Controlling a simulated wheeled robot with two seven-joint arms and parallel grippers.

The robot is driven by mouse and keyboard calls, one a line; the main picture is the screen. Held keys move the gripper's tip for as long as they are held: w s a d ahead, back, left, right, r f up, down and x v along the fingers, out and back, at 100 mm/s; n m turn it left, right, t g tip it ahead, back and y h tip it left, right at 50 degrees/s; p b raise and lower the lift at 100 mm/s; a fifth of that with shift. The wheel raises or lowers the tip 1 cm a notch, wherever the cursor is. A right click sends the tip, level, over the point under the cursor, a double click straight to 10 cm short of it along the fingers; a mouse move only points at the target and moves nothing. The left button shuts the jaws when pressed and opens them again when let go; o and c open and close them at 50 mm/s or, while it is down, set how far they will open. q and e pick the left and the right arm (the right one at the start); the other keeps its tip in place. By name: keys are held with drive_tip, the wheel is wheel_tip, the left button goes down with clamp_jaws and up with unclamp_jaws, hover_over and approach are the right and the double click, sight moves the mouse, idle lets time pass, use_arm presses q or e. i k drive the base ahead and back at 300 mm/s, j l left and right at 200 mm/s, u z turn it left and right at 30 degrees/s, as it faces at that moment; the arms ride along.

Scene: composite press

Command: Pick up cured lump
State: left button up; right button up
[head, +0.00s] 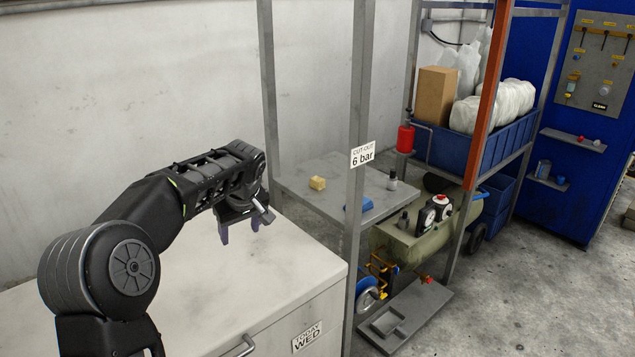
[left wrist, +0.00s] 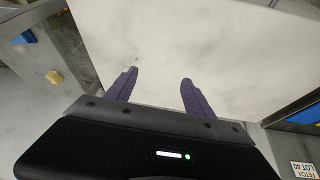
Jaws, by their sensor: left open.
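A small yellow block-like lump (head: 317,183), which looks like the cured lump, sits on the grey shelf (head: 338,205) of the metal rack. It also shows in the left wrist view as a yellow lump (left wrist: 54,77) at the left. My left gripper (head: 240,228) points down over the white cabinet top (head: 200,290), to the left of the lump and apart from it. Its two purple fingers are open and empty, with only a pale surface between them in the left wrist view (left wrist: 159,78). My right gripper is not in view.
A green tank (head: 425,235) with gauges is to the right. The cabinet top is clear.

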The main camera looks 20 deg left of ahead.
sight(319, 184)
drive_tip(key=i, duration=2)
